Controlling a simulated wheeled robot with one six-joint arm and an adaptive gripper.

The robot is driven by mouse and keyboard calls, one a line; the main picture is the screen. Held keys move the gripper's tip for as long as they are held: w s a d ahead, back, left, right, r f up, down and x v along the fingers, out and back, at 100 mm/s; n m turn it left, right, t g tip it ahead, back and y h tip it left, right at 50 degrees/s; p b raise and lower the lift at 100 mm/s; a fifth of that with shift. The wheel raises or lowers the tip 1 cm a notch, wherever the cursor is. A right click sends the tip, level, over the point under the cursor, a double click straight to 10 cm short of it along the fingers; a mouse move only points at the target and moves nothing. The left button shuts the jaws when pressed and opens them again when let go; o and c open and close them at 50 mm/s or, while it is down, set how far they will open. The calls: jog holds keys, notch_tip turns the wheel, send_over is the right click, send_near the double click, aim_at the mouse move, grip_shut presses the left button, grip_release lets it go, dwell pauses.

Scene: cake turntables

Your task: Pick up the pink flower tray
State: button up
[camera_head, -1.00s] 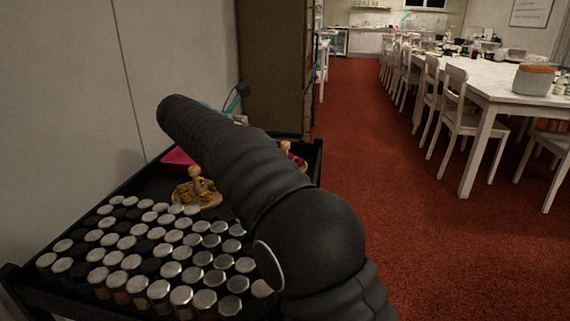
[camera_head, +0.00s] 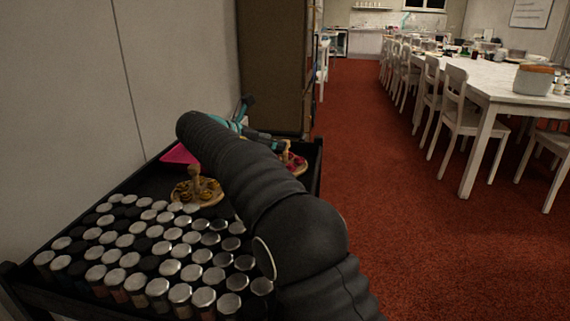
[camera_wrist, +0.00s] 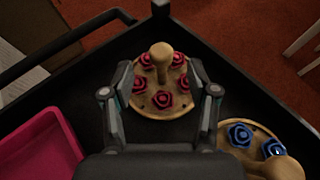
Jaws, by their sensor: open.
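The pink flower tray (camera_wrist: 143,104) is a round wooden board with several pink roses and an upright wooden knob in its middle. In the wrist view it lies on the black surface near a corner. In the head view the tray (camera_head: 297,169) is partly hidden behind my arm. My gripper (camera_wrist: 160,68) is open and empty. Its fingers show to the left and right of the tray, with the knob between them in the picture. I cannot tell how high the fingers are above it. In the head view, part of my gripper (camera_head: 262,138) shows beyond my arm.
A wooden tray with blue flowers (camera_wrist: 262,140) lies at lower right in the wrist view. A magenta bin (camera_wrist: 45,150) is at left. The head view shows a yellow-flower tray (camera_head: 209,198) and several rows of jars (camera_head: 160,250). A raised black rim (camera_head: 318,165) edges the surface.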

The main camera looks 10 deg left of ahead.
aim_at(285, 154)
jog(key=x, duration=0.5)
jog(key=shift+w+d+r, duration=0.1)
jog(key=shift+d, duration=0.05)
grip_shut()
